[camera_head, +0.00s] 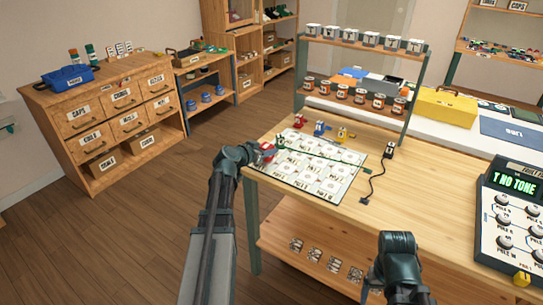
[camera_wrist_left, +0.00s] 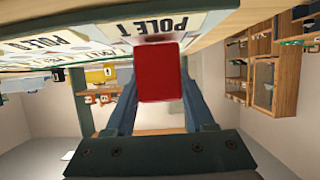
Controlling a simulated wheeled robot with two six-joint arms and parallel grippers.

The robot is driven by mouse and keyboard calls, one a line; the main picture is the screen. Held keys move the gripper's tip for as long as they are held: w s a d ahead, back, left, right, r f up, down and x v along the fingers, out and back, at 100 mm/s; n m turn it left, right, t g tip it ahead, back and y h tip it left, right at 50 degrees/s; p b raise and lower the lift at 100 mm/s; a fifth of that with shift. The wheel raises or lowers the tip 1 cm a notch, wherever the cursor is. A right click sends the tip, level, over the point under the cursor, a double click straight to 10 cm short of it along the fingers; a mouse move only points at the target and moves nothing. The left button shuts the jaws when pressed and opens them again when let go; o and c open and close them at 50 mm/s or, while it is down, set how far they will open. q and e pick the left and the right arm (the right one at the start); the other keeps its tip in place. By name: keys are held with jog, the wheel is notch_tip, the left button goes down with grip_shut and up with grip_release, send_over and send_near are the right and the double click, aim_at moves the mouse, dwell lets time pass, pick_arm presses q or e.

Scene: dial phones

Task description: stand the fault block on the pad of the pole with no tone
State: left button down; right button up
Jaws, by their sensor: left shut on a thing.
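My left gripper (camera_head: 264,153) is at the left edge of the pad mat, shut on a red block (camera_head: 267,148), which I take for the fault block. In the left wrist view the red block (camera_wrist_left: 158,72) sits between the two fingers, against or just by the pad marked POLE T (camera_wrist_left: 165,25). I cannot tell if it touches the pad. The white mat (camera_head: 301,184) holds rows of labelled pads. The test set's display (camera_head: 515,184) reads "T NO TONE". My right arm shows at the bottom, but its fingers cannot be made out.
Small red, blue and yellow pieces (camera_head: 320,129) stand along the mat's back edge. A black plug with a cable (camera_head: 388,151) lies right of the mat. A rack of jars and blocks (camera_head: 361,48) stands behind. Bare wood (camera_head: 420,200) lies between mat and test set.

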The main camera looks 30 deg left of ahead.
pick_arm(q)
jog(key=shift+f, duration=0.35)
jog(key=shift+r, duration=0.1)
pick_arm(e)
jog(key=shift+w+d+f, duration=0.1)
jog(key=shift+d+f, duration=0.05)
jog(key=shift+f, duration=0.1)
pick_arm(q)
jog(key=shift+c, duration=1.3)
grip_release()
pick_arm(e)
jog(key=shift+f, duration=0.15)
